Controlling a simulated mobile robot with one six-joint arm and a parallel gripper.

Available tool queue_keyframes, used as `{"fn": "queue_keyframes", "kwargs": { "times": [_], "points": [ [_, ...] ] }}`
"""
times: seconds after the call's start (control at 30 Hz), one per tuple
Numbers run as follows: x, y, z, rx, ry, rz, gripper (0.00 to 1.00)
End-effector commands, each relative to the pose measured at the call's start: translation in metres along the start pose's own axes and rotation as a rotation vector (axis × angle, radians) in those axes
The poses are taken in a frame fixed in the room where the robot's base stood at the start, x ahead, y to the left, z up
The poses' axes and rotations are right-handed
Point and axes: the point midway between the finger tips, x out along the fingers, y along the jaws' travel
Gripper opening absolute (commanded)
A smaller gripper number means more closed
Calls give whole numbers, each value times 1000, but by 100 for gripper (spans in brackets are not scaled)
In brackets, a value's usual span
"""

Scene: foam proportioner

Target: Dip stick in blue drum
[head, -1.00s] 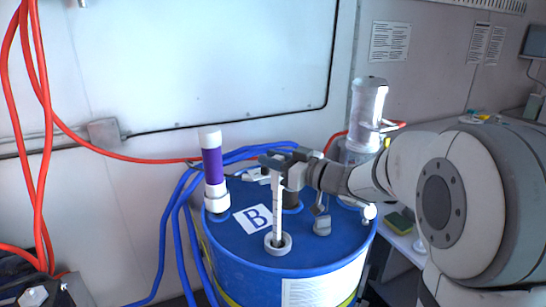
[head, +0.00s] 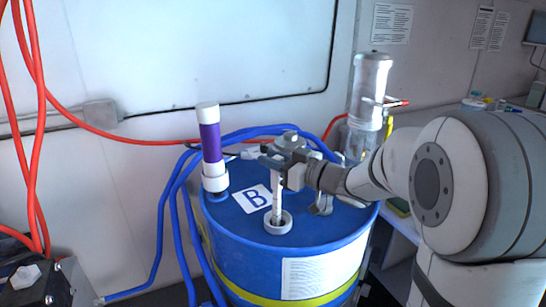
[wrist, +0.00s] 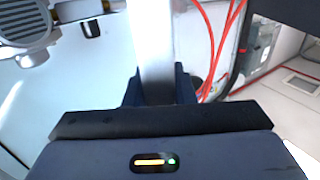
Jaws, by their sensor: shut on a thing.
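The blue drum (head: 240,262) stands in the middle of the head view, with a "B" label on its lid. A white ring (head: 278,222) surrounds an opening near the front of the lid. The white stick (head: 277,201) stands about upright with its lower end inside this ring; the part inside the drum is hidden. My gripper (head: 273,163) is shut on the stick above the lid. In the wrist view the stick (wrist: 152,45) runs as a pale bar between the dark fingers (wrist: 158,88).
A purple and white tube (head: 211,150) stands at the lid's left edge. Blue hoses (head: 176,190) run down the drum's left side. A clear cylinder (head: 368,95) stands behind at right. Red hoses (head: 37,110) hang at far left.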

Motion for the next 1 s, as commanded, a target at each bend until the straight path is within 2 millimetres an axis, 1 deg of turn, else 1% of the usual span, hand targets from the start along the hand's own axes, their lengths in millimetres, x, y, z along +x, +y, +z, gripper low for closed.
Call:
{"fn": "queue_keyframes", "kwargs": {
  "times": [0.03,0.1,0.5,0.7,1.0],
  "points": [
    [0,0,6,0,1,0,0],
    [0,0,11,0,1,0,0],
    [0,0,36,-1,1,0,0],
    [0,0,41,-1,1,0,0],
    [0,0,42,0,1,0,0]
  ]
}}
